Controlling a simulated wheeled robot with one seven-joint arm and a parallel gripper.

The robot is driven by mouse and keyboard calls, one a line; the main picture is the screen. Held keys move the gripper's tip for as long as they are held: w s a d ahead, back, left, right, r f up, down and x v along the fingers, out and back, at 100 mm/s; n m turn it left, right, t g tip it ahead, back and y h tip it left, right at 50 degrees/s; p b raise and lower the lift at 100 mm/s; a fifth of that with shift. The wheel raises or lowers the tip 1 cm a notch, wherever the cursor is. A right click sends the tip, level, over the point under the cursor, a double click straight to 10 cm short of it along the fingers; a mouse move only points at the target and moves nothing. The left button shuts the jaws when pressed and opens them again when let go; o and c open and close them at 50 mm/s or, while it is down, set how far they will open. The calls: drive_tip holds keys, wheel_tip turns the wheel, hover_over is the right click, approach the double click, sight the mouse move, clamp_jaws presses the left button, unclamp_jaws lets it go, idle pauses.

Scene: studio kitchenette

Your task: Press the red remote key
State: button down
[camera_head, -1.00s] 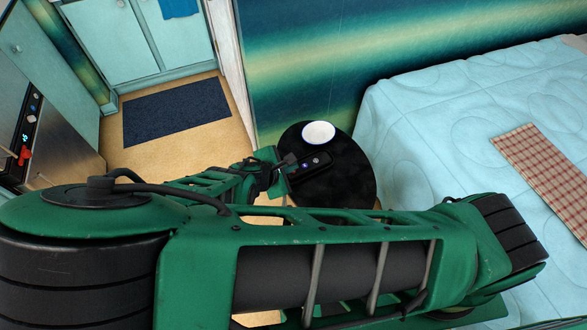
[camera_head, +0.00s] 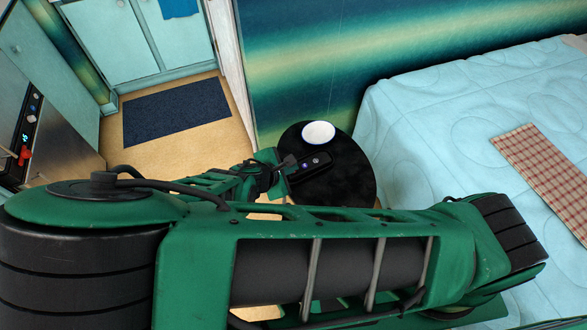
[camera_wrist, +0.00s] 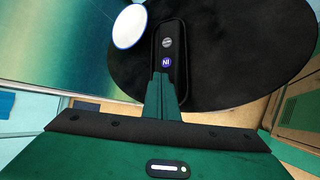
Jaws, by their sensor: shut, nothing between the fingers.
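The black remote (camera_head: 316,161) lies on a round black table (camera_head: 350,188). In the wrist view the remote (camera_wrist: 181,40) shows a grey key (camera_wrist: 167,43) and a blue-purple key (camera_wrist: 166,62). I see no red key; the near end of the remote is hidden behind my fingers. My gripper (camera_wrist: 161,80) is shut and empty, its fingertips over the remote just on the near side of the blue-purple key. I cannot tell whether the tips touch it. In the head view my gripper (camera_head: 289,161) is at the remote's left end.
A white plate (camera_head: 318,133) sits on the table beyond the remote, and it also shows close by in the wrist view (camera_wrist: 129,27). The bed (camera_head: 430,110) stands to the right and the striped wall (camera_head: 300,60) behind. A dark mat (camera_head: 176,110) lies on the floor.

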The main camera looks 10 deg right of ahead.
drive_tip(key=shift+r, duration=0.75)
drive_tip(key=shift+r, duration=2.55)
drive_tip(key=shift+d, duration=0.15)
drive_tip(key=s+d+r+m+g+y, duration=0.1)
drive_tip(key=d+r+m+g, duration=0.5)
drive_tip(key=d, duration=0.5)
drive_tip(key=s+d+r+m+g+y, duration=0.15)
drive_tip(key=d+r+m, duration=0.25)
drive_tip(key=d+m, duration=0.55)
drive_tip(key=s+d+r+m+y, duration=0.3)
drive_tip(key=s+d+r+m, duration=0.7)
drive_tip(key=s+d+r, duration=0.4)
drive_tip(key=s+d, duration=0.1)
drive_tip(key=s, duration=0.2)
drive_tip(key=shift+d+r, duration=0.15)
drive_tip(key=shift+d, duration=0.1)
